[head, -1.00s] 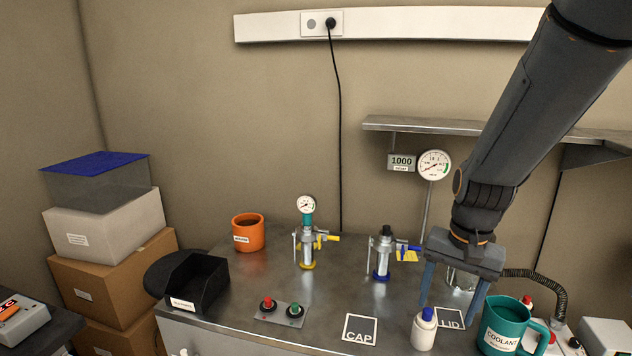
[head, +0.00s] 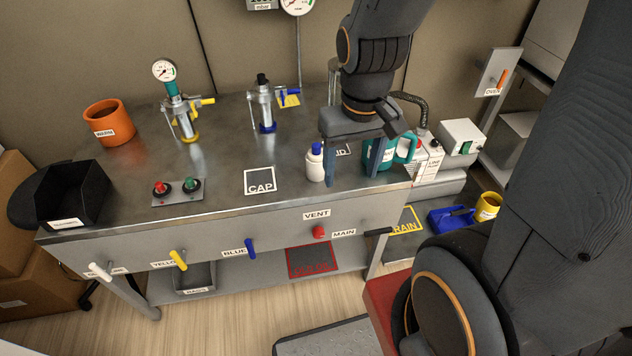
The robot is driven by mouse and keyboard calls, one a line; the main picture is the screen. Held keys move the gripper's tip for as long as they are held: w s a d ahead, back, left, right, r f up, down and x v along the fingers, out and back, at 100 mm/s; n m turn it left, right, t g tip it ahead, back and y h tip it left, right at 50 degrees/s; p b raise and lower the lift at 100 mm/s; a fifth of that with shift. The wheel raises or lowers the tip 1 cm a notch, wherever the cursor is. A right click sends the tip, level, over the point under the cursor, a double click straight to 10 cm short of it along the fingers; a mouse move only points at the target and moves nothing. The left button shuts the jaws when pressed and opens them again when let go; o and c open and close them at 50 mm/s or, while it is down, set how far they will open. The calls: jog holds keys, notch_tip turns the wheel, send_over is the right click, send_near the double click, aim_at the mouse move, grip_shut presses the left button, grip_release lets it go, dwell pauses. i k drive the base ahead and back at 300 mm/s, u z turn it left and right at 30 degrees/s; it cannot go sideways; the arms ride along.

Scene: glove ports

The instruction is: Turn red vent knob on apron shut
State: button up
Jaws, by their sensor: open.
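The red vent knob (head: 319,232) sits on the front apron (head: 215,247) of the metal bench, under a white label reading VENT (head: 317,214) and left of a label reading MAIN (head: 343,233). My gripper (head: 352,180) is open and points down, with its two blue-grey fingers apart, above and behind the knob in the picture. Nothing shows between the fingers. The white bottle with a blue cap (head: 315,163) stands just left of the left finger; I cannot tell whether they touch. The knob is in plain view and not touched.
The teal coolant mug (head: 404,149) is close to the right finger. A dark handle (head: 378,231) sticks out right of the MAIN label. Blue (head: 250,248), yellow (head: 178,260) and white (head: 99,271) levers stick out along the apron. Free floor shows in front of the bench.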

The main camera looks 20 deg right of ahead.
aim_at(318, 232)
jog(key=z, duration=0.45)
jog(key=k, duration=1.45)
jog(key=z, duration=0.2)
